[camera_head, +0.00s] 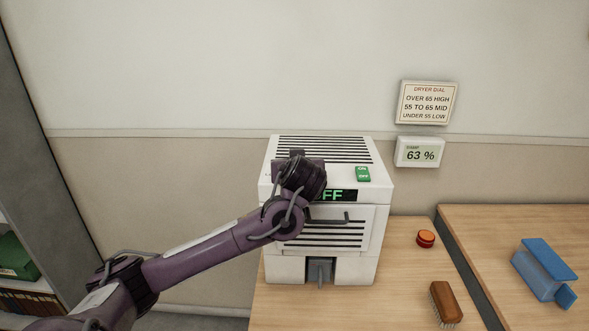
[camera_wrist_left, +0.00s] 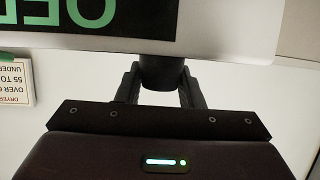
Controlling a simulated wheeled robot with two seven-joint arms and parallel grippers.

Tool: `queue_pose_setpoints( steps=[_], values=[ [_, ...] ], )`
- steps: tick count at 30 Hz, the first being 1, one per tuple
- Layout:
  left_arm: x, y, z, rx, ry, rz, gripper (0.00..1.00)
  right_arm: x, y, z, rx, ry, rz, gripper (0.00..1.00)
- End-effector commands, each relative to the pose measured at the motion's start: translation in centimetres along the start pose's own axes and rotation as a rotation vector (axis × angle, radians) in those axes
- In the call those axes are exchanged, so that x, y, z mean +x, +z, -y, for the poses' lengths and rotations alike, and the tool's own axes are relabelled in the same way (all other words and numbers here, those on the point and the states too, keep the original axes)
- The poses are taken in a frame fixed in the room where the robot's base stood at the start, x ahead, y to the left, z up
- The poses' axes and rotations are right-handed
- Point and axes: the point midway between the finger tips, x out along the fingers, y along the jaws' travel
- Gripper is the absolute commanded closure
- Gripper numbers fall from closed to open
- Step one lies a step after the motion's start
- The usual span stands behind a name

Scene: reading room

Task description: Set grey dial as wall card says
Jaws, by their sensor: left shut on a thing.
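The white dryer (camera_head: 378,220) stands on the table against the wall. Its black display (camera_head: 341,195) shows green letters "FF", partly covered by my left arm; the left wrist view shows part of the display (camera_wrist_left: 110,14) upside down. My left gripper (camera_wrist_left: 160,88) is shut on a dark knob, the dial (camera_wrist_left: 162,72), at the dryer's front. In the head view my arm hides the dial, and its pointer setting cannot be read. The wall card (camera_head: 428,102) reads "DRYER DIAL, OVER 65 HIGH, 55 TO 65 MID, UNDER 55 LOW". The damp meter (camera_head: 419,152) below it reads 63 %.
A green ON/OFF switch (camera_head: 363,174) is on the dryer's top. A blue object (camera_head: 544,270) is on the other table. A shelf (camera_head: 22,296) stands at left.

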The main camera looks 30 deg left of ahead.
Motion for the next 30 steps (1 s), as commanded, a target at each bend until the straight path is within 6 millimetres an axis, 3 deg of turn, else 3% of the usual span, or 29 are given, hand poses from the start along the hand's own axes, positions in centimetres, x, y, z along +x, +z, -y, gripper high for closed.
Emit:
queue_pose_setpoints(
  steps=[14, 15, 18, 30],
  values=[
    [-0.01, -0.16, 0.03, -0.005, -0.007, -0.003, 0.89, 0.06, -0.02, -0.06, 0.001, 0.001, 0.0, 0.53],
    [-0.01, -0.17, 0.03, -0.005, -0.006, -0.003, 0.61, 0.06, -0.01, -0.07, 0.001, 0.001, 0.0, 0.53],
    [-0.01, -0.15, 0.02, -0.004, -0.006, -0.002, 0.48, 0.06, -0.02, -0.1, 0.001, 0.001, 0.0, 0.53],
    [-0.78, -0.21, -0.03, -0.003, -0.004, -0.007, 0.45, 0.46, 0.03, -0.24, 0.0, 0.003, 0.0, 0.53]
  ],
)
